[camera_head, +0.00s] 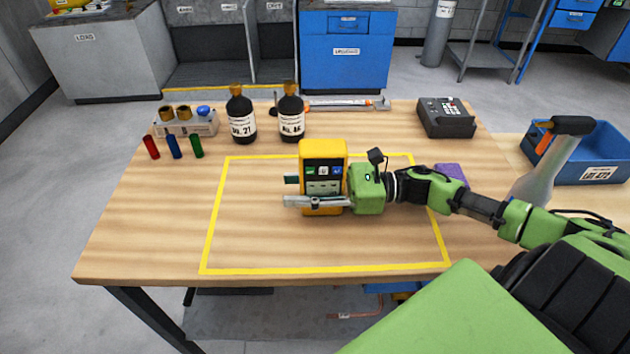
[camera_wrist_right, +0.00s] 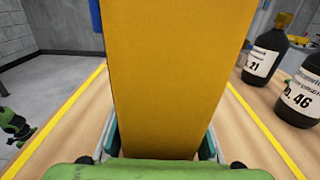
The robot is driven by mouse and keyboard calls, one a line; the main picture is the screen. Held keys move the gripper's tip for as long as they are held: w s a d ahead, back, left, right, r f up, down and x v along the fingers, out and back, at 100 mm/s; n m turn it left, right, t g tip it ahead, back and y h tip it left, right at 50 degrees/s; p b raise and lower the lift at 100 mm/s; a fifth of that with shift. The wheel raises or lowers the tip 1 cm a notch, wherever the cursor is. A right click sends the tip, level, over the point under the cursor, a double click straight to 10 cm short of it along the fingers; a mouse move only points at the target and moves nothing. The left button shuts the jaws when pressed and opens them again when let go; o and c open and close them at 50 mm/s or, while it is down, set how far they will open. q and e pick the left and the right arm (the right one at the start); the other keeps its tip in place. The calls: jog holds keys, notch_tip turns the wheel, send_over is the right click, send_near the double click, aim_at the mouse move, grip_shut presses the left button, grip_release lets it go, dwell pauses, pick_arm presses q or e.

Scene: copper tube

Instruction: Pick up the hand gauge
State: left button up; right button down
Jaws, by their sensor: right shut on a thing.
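The hand gauge (camera_head: 322,150) is a yellow, boxy device with a small screen and colored buttons on the face turned to the head camera. It is upright inside the yellow taped outline; whether its base touches the table I cannot tell. My right gripper (camera_head: 316,191) comes in from the right and is shut on it, one finger across the front of its lower part. In the right wrist view the gauge's plain yellow side (camera_wrist_right: 180,80) fills the middle, between the fingers. A small green and black part of my left arm shows at that view's left edge, its jaws unclear.
Two dark bottles (camera_head: 241,118) (camera_head: 290,117) stand behind the outline, with a rack (camera_head: 188,124) and red, blue and green tubes to their left. A dark keypad box (camera_head: 446,118) is back right. A blue bin (camera_head: 592,155) stands right. The outline's left half is clear.

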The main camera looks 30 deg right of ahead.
jog(key=shift+r, duration=0.1)
jog(key=shift+r, duration=0.5)
notch_tip(320, 180, up, 2)
jog(key=shift+r, duration=0.1)
jog(key=s+a+r+p, duration=0.2)
jog(key=s+a+r, duration=0.4)
jog(key=s+r, duration=0.3)
jog(key=s, duration=0.3)
jog(key=shift+s+a+r+p, duration=0.2)
jog(key=shift+a+r+p, duration=0.05)
jog(key=shift+r+p, duration=0.1)
